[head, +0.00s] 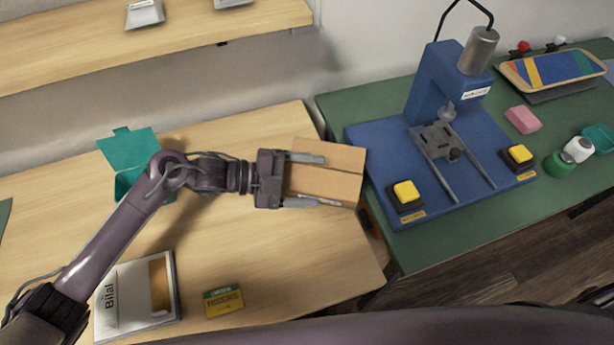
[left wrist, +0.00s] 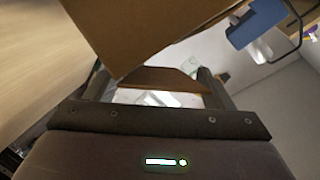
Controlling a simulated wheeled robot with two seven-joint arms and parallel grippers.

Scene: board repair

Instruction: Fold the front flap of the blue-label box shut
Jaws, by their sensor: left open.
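A brown cardboard box (head: 335,184) stands at the right end of the wooden table, close to the green bench. No blue label can be made out on it, and I cannot tell how its front flap stands. My left gripper (head: 321,181) is open, reaching in from the left, with its two fingers spread over the box's left part. Whether the fingers touch the cardboard is unclear. In the left wrist view the brown cardboard (left wrist: 150,30) fills the upper middle, close beyond the open fingers (left wrist: 157,86). My right gripper is not in view.
A blue press (head: 420,195) with yellow buttons stands on the green bench just right of the box. A teal box (head: 130,145) with raised lid is behind my left arm. A white carton (head: 112,300) and a small yellow-green box (head: 223,301) lie in front.

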